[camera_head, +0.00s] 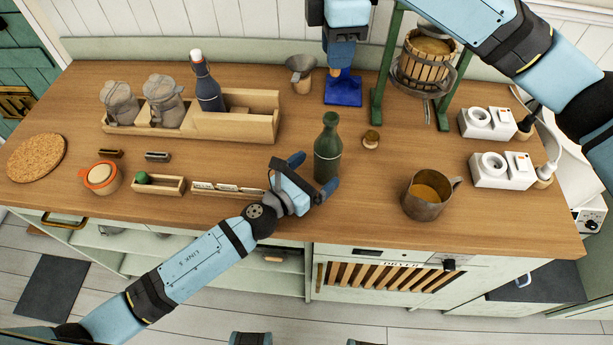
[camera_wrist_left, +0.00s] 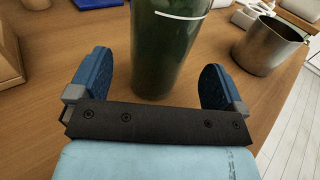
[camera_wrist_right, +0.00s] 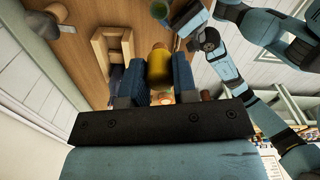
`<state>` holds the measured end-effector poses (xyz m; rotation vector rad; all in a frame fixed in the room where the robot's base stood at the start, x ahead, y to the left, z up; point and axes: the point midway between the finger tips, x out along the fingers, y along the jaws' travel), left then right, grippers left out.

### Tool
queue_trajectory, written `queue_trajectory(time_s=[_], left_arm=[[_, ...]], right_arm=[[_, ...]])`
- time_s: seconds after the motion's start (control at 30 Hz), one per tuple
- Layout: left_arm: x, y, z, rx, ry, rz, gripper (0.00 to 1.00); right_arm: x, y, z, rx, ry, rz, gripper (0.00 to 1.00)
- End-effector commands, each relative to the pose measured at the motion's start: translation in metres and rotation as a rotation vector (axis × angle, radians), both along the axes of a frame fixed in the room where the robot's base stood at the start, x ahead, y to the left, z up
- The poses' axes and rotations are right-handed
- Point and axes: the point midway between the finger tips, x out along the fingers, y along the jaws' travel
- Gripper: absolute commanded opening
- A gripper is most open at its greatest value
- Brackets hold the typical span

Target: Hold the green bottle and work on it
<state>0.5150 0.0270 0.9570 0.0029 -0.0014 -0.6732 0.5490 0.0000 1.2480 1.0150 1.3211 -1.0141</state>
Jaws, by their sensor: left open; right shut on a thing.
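The green bottle (camera_head: 327,150) stands upright on the wooden counter, right of the middle. My left gripper (camera_head: 318,170) is open, with its blue fingers on either side of the bottle's lower body. In the left wrist view the bottle (camera_wrist_left: 166,45) stands between the spread fingers, with a gap visible on each side. My right gripper (camera_head: 341,62) is at the back of the counter, above a blue pad (camera_head: 343,91). In the right wrist view it is shut on a small yellow-tan object (camera_wrist_right: 159,64).
A metal jug (camera_head: 428,200) stands right of the bottle, and a small brown round piece (camera_head: 371,139) lies beside it. A press (camera_head: 424,75) and white sockets (camera_head: 487,123) stand right. Small trays (camera_head: 160,185) are front left.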

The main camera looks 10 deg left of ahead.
Motion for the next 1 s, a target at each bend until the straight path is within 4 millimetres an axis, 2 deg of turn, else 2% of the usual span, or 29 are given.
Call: queue_trajectory(time_s=[0.1,0.3,0.67,0.77,1.0], left_arm=[[0.016,-0.013,0.001,-0.001,-0.001,0.000,0.96],[0.033,-0.026,0.001,-0.001,0.000,0.001,0.96],[0.038,-0.030,0.000,-0.002,0.001,0.001,0.96],[0.038,-0.030,0.000,-0.002,0.001,0.001,0.78],[0.038,-0.030,0.000,-0.002,0.001,0.001,0.23]], right_arm=[[0.000,0.000,0.000,0.000,0.000,0.000,0.05],[0.000,0.000,0.000,0.000,0.000,0.000,0.05],[0.000,0.000,0.000,0.000,0.000,0.000,0.05],[0.000,0.000,0.000,0.000,0.000,0.000,0.05],[0.000,0.000,0.000,0.000,0.000,0.000,0.05]])
